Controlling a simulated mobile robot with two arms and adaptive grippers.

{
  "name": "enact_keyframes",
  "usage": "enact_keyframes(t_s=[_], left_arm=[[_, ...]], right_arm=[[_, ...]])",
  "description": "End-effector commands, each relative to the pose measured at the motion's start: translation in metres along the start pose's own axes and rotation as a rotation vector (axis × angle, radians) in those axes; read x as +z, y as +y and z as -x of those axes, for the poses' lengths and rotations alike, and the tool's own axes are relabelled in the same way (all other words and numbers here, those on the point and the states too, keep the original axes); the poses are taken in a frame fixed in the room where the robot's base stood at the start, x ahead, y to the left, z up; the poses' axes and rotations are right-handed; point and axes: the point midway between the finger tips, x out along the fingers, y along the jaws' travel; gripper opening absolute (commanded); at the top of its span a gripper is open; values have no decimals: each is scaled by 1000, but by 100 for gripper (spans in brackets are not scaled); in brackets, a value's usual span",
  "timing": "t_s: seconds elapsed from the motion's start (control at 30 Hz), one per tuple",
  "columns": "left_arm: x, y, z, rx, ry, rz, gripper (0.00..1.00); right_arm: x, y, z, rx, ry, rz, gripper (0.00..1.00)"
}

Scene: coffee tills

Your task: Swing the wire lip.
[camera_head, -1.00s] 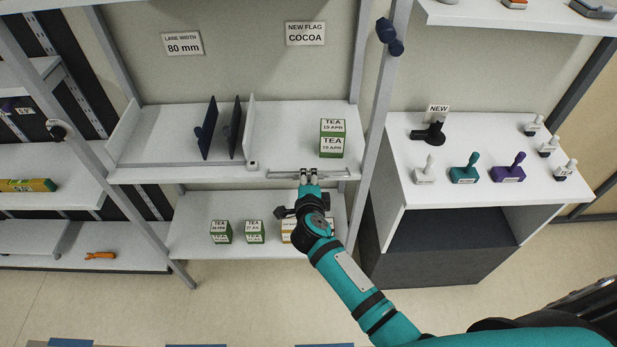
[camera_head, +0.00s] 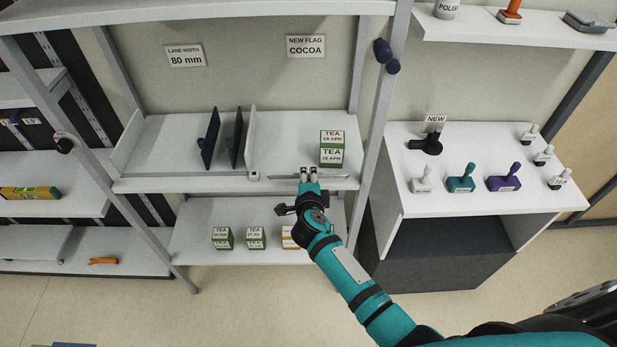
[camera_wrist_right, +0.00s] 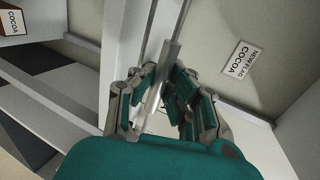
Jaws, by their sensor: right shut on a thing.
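The wire lip (camera_head: 336,178) is a thin grey bar along the front edge of the middle shelf, right of the dark dividers. My right gripper (camera_head: 308,174) is at the left part of this lip, with its arm reaching up from below right. In the right wrist view a slim metal bar (camera_wrist_right: 171,52) runs between the fingers of the gripper (camera_wrist_right: 160,95), which are shut on it. The fingers hide part of the bar. Two stacked green tea boxes (camera_head: 332,149) stand on the shelf behind the lip. My left gripper is not in view.
Two dark dividers (camera_head: 210,138) stand upright on the middle shelf (camera_head: 285,130). More tea boxes (camera_head: 256,238) stand on the shelf below, near my right arm. A grey post (camera_head: 376,120) rises right of the lip. A side table (camera_head: 440,206) holds several handled tools.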

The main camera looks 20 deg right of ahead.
Motion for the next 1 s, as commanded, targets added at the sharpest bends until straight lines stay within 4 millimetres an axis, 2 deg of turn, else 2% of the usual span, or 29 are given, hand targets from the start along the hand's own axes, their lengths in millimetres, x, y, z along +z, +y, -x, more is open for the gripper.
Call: enact_keyframes(t_s=[0.3,0.53,0.57,0.77,1.0], left_arm=[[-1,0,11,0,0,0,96],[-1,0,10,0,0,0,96],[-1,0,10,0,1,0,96],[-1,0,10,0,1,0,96],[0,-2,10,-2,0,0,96]], right_arm=[[2,-18,-10,-10,-3,-1,0],[2,-18,-12,-11,-4,-1,0],[2,-18,-12,-11,-4,-1,12],[1,-15,-12,-7,-3,-1,38],[1,-12,-12,-2,-1,0,38]])
